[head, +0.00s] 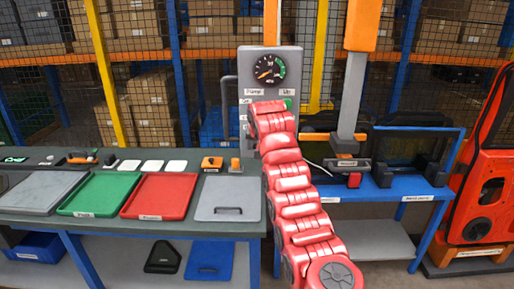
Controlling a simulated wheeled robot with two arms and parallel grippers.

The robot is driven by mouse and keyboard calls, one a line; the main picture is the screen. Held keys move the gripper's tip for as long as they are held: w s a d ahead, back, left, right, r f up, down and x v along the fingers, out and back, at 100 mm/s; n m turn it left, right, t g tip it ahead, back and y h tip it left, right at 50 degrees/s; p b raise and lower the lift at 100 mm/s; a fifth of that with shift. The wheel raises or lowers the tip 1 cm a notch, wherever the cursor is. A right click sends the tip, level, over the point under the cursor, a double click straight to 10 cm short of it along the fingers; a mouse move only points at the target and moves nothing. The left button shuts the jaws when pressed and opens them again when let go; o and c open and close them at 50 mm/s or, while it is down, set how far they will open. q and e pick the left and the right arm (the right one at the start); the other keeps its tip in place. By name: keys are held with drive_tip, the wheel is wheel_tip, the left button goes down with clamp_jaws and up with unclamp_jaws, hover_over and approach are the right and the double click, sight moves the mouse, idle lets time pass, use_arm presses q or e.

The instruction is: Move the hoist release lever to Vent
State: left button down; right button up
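A grey control panel (285,53) stands behind the bench, with a round black gauge (268,69) near its top. Small labels and a green patch (288,104) show below the gauge; the label text is too small to read surely. A dark grey bent bar (229,95) stands at the panel's left side; I cannot tell whether it is the release lever. My red arm rises from the lower right and its far end covers the lower panel. Its gripper is hidden behind it, so no fingers show. No other arm is in view. The word Vent is not readable.
The workbench holds a grey tray (38,192), a green tray (101,193), a red tray (160,194) and a grey plate (212,211). An orange-topped hoist post (350,95) hangs over a blue table (392,187). A red door (485,185) stands far right.

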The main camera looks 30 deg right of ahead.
drive_tip(key=shift+o, duration=0.8)
drive_tip(key=shift+r, duration=0.1)
drive_tip(key=shift+s+a+r+b, duration=0.15)
drive_tip(key=shift+s+r+b, duration=0.05)
drive_tip(key=shift+r+b, duration=0.1)
drive_tip(key=b+v, duration=0.1)
drive_tip(key=v, duration=1.5)
drive_tip(key=shift+s+r+b, duration=0.15)
drive_tip(key=shift+b, duration=0.15)
